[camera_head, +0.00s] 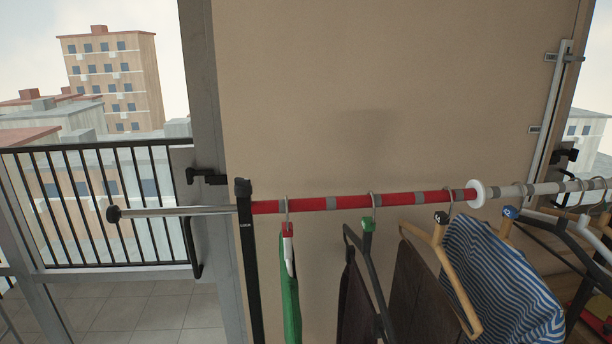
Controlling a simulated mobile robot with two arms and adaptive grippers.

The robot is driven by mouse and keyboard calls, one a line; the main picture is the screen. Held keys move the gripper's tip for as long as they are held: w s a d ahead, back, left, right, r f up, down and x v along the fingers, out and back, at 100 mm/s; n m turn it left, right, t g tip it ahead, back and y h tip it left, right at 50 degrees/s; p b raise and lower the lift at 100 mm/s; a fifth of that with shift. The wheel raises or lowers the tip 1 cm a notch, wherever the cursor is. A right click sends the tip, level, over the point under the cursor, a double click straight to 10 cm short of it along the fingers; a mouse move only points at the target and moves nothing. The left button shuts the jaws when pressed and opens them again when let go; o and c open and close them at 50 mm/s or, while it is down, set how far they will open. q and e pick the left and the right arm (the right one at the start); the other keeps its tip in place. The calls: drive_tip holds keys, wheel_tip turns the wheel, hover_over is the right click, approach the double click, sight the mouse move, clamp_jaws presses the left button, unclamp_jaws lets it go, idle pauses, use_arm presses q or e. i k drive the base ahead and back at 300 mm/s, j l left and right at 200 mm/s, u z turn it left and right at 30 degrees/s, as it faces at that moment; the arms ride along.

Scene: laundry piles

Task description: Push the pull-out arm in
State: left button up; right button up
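The pull-out arm (180,211) is a thin chrome rod with a round black knob (114,214) on its left end. It sticks out to the left of the black upright post (248,270), in line with the clothes rail (418,198). The rail is red with grey bands, then pale with grey bands to the right of a white ring (477,193). The visible stretch of rod is bare, with nothing hung on it. Neither of my grippers is in view.
Hangers with a green garment (290,290), dark garments (415,285) and a blue-striped garment (500,280) hang from the rail. A beige panel (380,90) stands behind. Left are a grey door frame with a black handle (191,247) and a balcony railing (95,205).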

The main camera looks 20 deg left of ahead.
sight(113, 214)
drive_tip(key=k+j+u, duration=0.1)
drive_tip(key=j, duration=0.4)
drive_tip(key=k+j+u, duration=0.15)
drive_tip(key=j, duration=0.35)
drive_tip(key=k+j+u, duration=0.1)
drive_tip(key=j, duration=0.4)
drive_tip(key=j+u, duration=0.1)
drive_tip(key=j, duration=0.4)
drive_tip(key=k, duration=0.05)
